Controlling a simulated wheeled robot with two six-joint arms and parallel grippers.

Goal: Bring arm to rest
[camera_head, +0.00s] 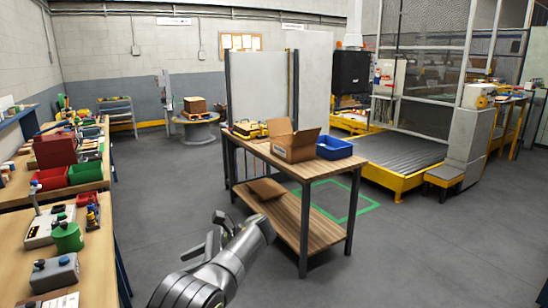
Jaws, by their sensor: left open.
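My left arm comes in from the bottom of the head view, and its grey gripper (238,230) points up and away over the floor. Its two fingers stand apart with nothing between them. It appears in front of the near left side of the wooden table (310,232), and I cannot tell the exact gap to it. My right gripper does not show.
An open cardboard box (292,150) and a blue bin (334,147) stand on the table. A cluttered workbench (95,255) runs along the left. A yellow-framed platform (400,160) is at the back right. The grey floor at right is clear.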

